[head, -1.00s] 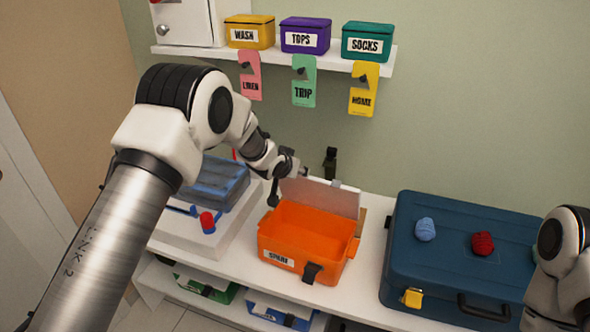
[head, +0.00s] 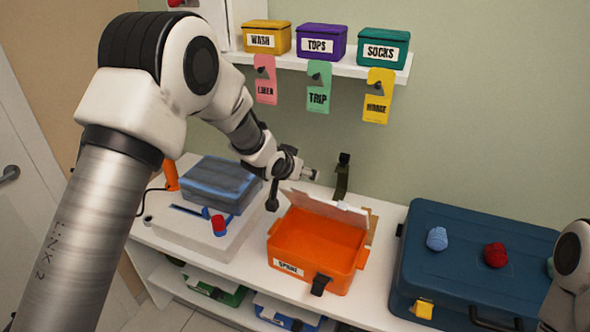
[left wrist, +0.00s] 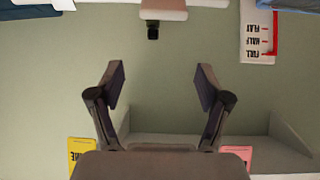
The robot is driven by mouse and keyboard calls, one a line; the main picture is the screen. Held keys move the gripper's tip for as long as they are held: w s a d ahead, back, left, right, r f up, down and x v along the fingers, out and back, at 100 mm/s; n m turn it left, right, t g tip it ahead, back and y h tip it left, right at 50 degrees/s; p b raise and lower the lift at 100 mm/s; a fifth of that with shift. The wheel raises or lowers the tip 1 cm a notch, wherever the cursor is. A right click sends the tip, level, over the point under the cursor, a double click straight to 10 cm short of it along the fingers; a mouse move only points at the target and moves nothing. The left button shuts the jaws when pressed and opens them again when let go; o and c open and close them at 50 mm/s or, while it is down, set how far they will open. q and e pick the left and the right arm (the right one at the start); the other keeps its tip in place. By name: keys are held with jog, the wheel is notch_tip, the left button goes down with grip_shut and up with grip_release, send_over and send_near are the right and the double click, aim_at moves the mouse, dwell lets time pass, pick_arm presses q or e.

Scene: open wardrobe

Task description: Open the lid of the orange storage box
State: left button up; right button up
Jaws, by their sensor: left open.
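The orange storage box (head: 317,243), labelled SPARE, stands on the white bench in the head view. Its lid (head: 325,207) is raised along the back edge and tilted, and the orange interior shows. A black latch (head: 320,285) is on the box front. My left gripper (head: 308,174) is above and behind the lid's left end, apart from it. In the left wrist view my left gripper (left wrist: 161,70) is open, with nothing between its fingers. A pale panel with a black piece (left wrist: 153,30) shows beyond them. Only a link of my right arm shows; its gripper is out of view.
A blue case (head: 475,262) with small blue and red objects on top stands to the right. A grey-blue box (head: 213,186) on a white stand is left. The wall shelf (head: 345,65) holds small labelled boxes with hanging tags. A dark upright piece (head: 343,178) stands behind the lid.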

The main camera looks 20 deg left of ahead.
pick_arm(q)
jog(key=v, duration=0.3)
jog(key=shift+s+r, duration=0.3)
jog(key=shift+w, duration=0.1)
jog(key=shift+c, duration=1.1)
jog(key=c, duration=0.5)
jog(key=r+m, duration=0.1)
jog(key=w+r+m+t, duration=0.1)
jog(key=r+m+t, duration=0.1)
jog(key=m, duration=0.1)
jog(key=shift+w+d+h, duration=0.3)
jog(key=shift+w+d, duration=0.1)
grip_shut()
notch_tip(320, 180, up, 4)
jog(key=d+m+t+h, duration=0.1)
jog(key=m+t, duration=0.2)
jog(key=m, duration=0.2)
jog(key=s+a+f+m+t+h+b, duration=0.15)
jog(key=s+f+m+t+b, duration=0.65)
jog(key=b, duration=1)
jog(key=m+t+y+b, duration=0.1)
jog(key=t+y+b, duration=0.1)
jog(key=b, duration=1.1)
send_near(299, 192)
jog(key=shift+h, duration=0.25)
jog(key=x, duration=0.7)
jog(key=shift+w+a, duration=0.1)
jog(key=shift+w, duration=0.05)
